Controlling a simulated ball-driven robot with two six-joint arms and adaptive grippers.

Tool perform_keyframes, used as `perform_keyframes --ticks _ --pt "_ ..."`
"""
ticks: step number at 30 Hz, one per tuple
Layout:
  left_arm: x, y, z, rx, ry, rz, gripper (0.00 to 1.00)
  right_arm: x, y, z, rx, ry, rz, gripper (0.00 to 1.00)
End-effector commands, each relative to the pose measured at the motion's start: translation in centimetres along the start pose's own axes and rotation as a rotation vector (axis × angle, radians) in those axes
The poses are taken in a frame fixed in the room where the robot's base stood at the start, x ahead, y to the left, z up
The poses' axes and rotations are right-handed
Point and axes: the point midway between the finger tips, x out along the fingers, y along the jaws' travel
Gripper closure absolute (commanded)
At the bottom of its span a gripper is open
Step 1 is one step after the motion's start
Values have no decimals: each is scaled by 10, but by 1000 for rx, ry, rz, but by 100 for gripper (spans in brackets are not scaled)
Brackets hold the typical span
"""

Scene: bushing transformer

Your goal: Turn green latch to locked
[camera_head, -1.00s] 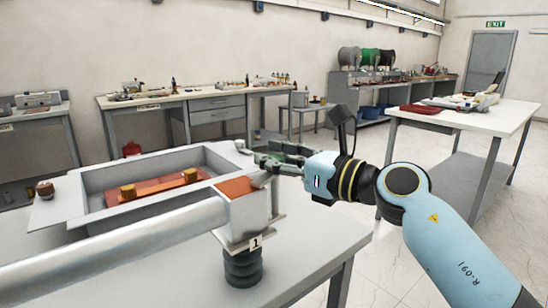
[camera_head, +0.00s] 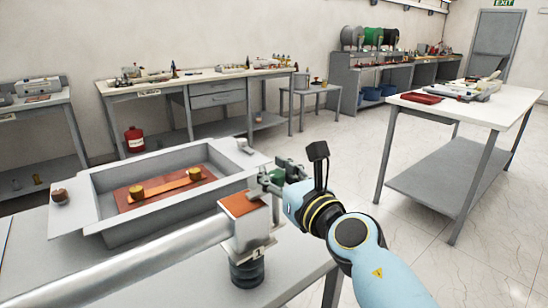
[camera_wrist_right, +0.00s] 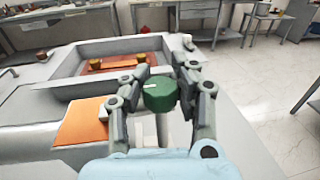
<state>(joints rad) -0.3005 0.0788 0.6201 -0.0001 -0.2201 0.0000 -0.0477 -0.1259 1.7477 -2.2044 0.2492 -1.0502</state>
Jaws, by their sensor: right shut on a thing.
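The green latch (camera_wrist_right: 160,92) is a round green knob with a pale mark on top, at the middle of the right wrist view. My right gripper (camera_wrist_right: 165,84) has its two fingers on either side of the knob and is shut on it. In the head view the right gripper (camera_head: 268,180) is beside the grey post with the orange top (camera_head: 242,204), at the right end of the grey tank. The knob is mostly hidden there by the fingers. I cannot read whether the mark stands at locked. My left gripper is not in view.
The open grey tank (camera_head: 90,184) holds an orange plate with two brass terminals. A thick silver tube (camera_head: 130,268) runs from the post to the lower left. A black ribbed insulator (camera_head: 247,273) is under the post. Clear floor lies to the right.

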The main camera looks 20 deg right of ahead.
Motion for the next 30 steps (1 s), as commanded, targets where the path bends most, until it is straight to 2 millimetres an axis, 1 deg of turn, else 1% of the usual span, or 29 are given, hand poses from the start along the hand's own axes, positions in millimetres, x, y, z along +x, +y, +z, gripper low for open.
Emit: perform_keyframes --ticks 8,9,16,25,28,30 --pt "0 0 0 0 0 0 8 -1 0 -3 -1 3 -6 100" --pt "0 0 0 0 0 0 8 -1 0 -3 -1 3 -5 74" --pt "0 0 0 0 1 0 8 -1 0 -2 -1 2 -5 44" --pt "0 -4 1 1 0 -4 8 -2 0 -2 0 1 -4 44" --pt "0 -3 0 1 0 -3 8 -12 0 -3 0 3 -5 44" --pt "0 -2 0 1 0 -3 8 -25 0 -3 1 4 -5 44"
